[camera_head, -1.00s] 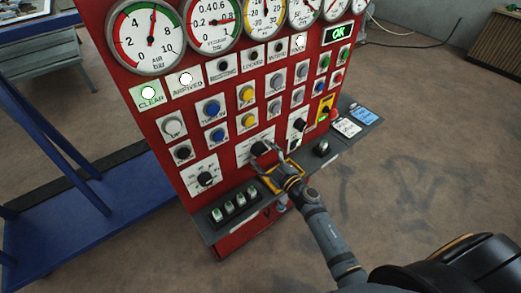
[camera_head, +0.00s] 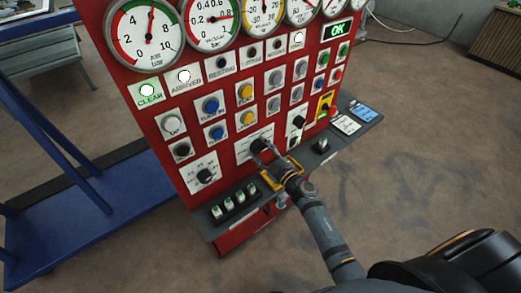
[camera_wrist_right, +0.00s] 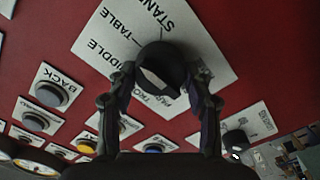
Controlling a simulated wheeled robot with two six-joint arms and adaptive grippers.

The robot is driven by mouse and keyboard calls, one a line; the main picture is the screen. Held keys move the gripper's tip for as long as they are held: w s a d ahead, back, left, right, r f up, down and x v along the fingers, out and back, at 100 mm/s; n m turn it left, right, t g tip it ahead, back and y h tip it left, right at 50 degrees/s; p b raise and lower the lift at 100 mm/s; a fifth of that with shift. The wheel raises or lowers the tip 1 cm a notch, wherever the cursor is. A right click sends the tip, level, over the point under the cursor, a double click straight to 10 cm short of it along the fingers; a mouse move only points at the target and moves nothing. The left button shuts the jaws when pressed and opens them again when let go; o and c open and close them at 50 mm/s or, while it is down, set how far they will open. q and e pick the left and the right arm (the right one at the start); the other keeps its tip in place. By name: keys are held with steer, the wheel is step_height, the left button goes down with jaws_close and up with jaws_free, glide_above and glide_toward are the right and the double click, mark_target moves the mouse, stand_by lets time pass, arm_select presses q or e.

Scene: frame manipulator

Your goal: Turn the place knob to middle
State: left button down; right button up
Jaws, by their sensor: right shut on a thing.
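The place knob (camera_head: 259,145) is a black rotary knob on a white label plate, low on the red panel. In the right wrist view the knob (camera_wrist_right: 162,62) stands between my fingers, and its plate (camera_wrist_right: 105,42) shows the words STAND, TABLE and MIDDLE, the last partly covered. A pale strip shows on the knob; I cannot tell which label it points to. My right gripper (camera_head: 264,153) reaches the knob from the lower right; in the wrist view its fingers (camera_wrist_right: 162,82) are shut on the knob's sides. My left gripper is out of view.
A similar black knob (camera_head: 204,176) is at the left, and another (camera_head: 298,122) at the right. Coloured push buttons (camera_head: 245,92) fill the panel above. A grey ledge (camera_head: 262,196) with several switches (camera_head: 228,209) runs below. Open floor lies to the right.

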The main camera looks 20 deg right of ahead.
steer(key=shift+n, duration=0.3)
steer(key=n, duration=0.3)
steer(key=shift+f+n, duration=0.15)
steer(key=shift+n, duration=0.25)
steer(key=shift+n+b, duration=0.4)
steer(key=shift+n, duration=1.8)
steer(key=o, duration=1.2)
steer(key=shift+c, duration=0.2)
steer(key=v, duration=1.2)
